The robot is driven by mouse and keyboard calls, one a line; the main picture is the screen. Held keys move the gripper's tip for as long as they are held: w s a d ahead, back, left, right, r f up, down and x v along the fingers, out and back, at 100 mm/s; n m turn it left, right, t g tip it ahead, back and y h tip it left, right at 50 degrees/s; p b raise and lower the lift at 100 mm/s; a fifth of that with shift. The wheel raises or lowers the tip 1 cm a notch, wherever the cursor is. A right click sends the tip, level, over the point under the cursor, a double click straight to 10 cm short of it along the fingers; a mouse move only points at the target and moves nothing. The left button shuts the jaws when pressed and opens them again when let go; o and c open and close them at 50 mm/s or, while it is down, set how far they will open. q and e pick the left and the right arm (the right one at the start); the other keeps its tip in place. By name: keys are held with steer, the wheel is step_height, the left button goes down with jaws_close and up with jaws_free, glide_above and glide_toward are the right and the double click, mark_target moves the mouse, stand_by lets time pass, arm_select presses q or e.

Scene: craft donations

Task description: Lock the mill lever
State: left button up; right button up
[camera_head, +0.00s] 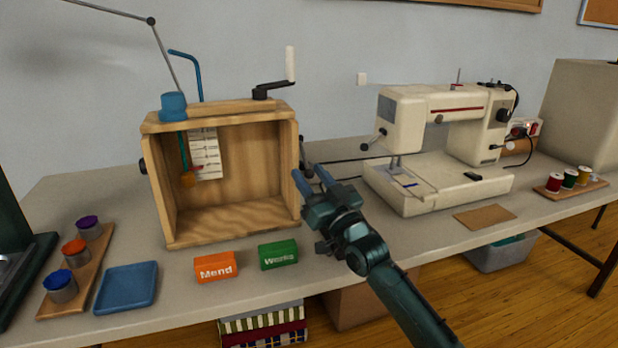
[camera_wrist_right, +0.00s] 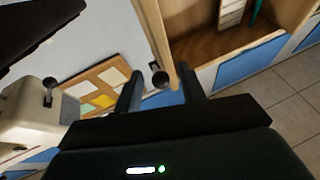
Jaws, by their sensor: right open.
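The mill appears to be the open-fronted wooden box (camera_head: 228,219) on the table, with a black crank and white handle (camera_head: 290,64) on top. On its right side is a dark lever with a round black knob (camera_head: 308,171). My right gripper (camera_head: 312,179) is open, with its blue-grey fingers beside the box's right wall and close to the knob. In the right wrist view, the black knob (camera_wrist_right: 160,79) shows between the two open fingers (camera_wrist_right: 160,73), next to the edge of the wooden wall. I cannot tell whether they touch. My left gripper is not in view.
A cream sewing machine (camera_head: 416,108) stands to the right. Orange (camera_head: 216,267) and green (camera_head: 278,255) blocks lie before the box. A blue tray (camera_head: 127,286) and a board of paint pots (camera_head: 76,277) are at left.

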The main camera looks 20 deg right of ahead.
steer(key=shift+w+a+r, duration=0.15)
steer(key=shift+w+r, duration=0.1)
steer(key=shift+w, duration=0.25)
jaws_close()
stand_by(0.3)
